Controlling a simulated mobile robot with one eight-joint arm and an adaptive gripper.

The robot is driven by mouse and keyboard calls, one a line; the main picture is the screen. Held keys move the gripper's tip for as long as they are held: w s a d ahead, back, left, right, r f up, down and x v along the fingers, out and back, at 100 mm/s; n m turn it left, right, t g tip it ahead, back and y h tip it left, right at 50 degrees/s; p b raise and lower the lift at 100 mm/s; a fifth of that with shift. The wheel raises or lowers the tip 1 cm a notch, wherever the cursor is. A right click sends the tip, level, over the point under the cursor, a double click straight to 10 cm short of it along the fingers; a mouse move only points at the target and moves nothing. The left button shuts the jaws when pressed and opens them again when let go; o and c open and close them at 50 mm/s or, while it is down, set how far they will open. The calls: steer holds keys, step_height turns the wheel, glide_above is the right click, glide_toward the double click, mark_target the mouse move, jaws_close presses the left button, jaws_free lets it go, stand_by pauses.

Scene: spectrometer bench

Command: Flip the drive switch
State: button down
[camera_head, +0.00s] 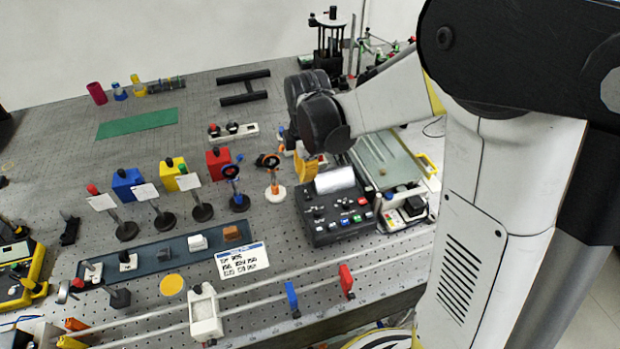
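A black control box (343,214) stands on the bench right of centre, with a light screen (335,180) on top. Its sloped front carries several small knobs and coloured buttons. The drive switch cannot be told apart from the other controls at this size. My arm comes in from the right, and its dark end, with my gripper (303,140), is above and behind the box, apart from its front panel. The fingers are mostly hidden by the wrist, so their opening does not show.
Red, yellow and blue blocks and lens posts on black bases stand left of the box. A tray (380,160) is to its right. A rail (250,300) with blue and red sliders runs along the front. A green mat (138,123) lies at the back left.

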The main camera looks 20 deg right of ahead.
mark_target(304, 191)
step_height(304, 191, up, 8)
steer(key=w+p, duration=0.1)
steer(key=p, duration=0.1)
steer(key=shift+a+r, duration=0.15)
steer(key=shift+r, duration=0.1)
steer(key=s+d+f+m+t+b, duration=0.1)
steer(key=s+m+t+b, duration=0.4)
steer(key=s+m, duration=1.3)
steer(key=shift+d+f+t+b, duration=0.3)
steer(key=shift+d+b, duration=0.2)
steer(key=shift+b, duration=0.75)
